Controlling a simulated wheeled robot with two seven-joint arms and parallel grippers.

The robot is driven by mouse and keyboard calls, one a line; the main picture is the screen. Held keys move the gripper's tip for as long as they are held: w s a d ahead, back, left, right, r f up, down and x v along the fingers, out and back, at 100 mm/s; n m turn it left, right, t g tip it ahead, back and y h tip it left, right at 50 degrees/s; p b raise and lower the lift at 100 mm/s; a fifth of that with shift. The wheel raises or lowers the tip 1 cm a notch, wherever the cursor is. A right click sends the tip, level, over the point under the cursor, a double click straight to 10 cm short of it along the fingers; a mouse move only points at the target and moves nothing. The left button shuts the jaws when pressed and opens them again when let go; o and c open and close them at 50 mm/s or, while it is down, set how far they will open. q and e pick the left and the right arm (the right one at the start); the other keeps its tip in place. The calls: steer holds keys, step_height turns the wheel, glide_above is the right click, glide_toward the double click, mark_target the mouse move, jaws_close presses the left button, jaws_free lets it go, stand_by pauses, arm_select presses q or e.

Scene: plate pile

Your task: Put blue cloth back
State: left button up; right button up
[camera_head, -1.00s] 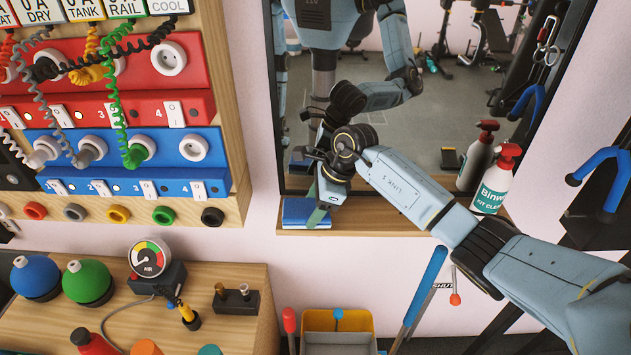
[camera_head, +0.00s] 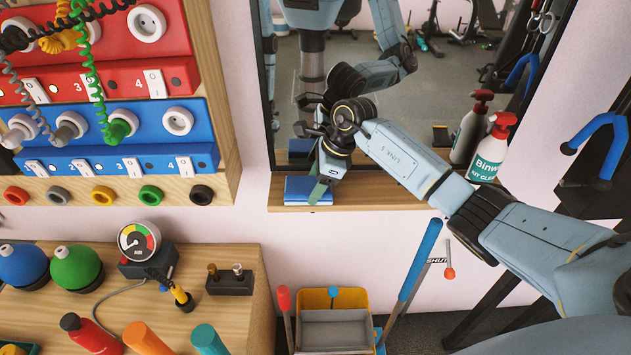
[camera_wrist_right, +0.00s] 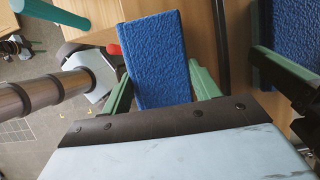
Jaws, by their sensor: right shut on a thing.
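The blue cloth (camera_head: 298,192) is a flat folded pad at the left end of the wooden ledge under the mirror. My right gripper (camera_head: 318,188) is at the cloth's right side, pointing down. In the right wrist view, the textured blue cloth (camera_wrist_right: 155,58) sits between the green fingers of my right gripper (camera_wrist_right: 160,80), which is shut on it. Whether the cloth rests on the ledge or is just above it is hard to tell. My left gripper is not in view.
The mirror (camera_head: 420,90) stands right behind the ledge (camera_head: 390,192) and reflects my arm and the cloth. A white spray bottle (camera_head: 490,150) with a red head stands at the ledge's right end. The middle of the ledge is clear. A yellow-and-grey bin (camera_head: 335,325) is below.

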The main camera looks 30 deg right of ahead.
steer(key=o, duration=1)
